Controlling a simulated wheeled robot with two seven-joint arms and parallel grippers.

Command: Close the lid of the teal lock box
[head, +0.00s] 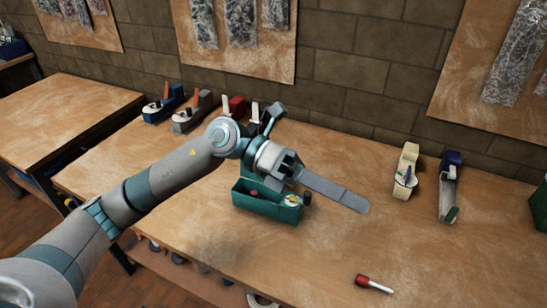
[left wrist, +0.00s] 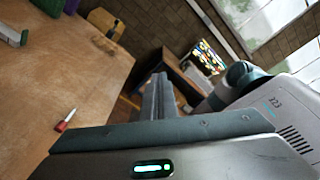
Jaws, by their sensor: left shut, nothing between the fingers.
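The teal lock box (head: 262,206) stands on the workbench in the middle of the head view, its top open where I can see it. A dark red item and a pale item with yellow show inside. The fingers also show in the left wrist view (left wrist: 158,95). My right gripper is not in view.
A red-handled tool (head: 374,284) lies on the workbench (head: 330,250) at the front right. Several hand planes stand along the back, including a blue one (head: 448,186) and a cream one (head: 405,171). A brick wall (head: 355,65) rises behind.

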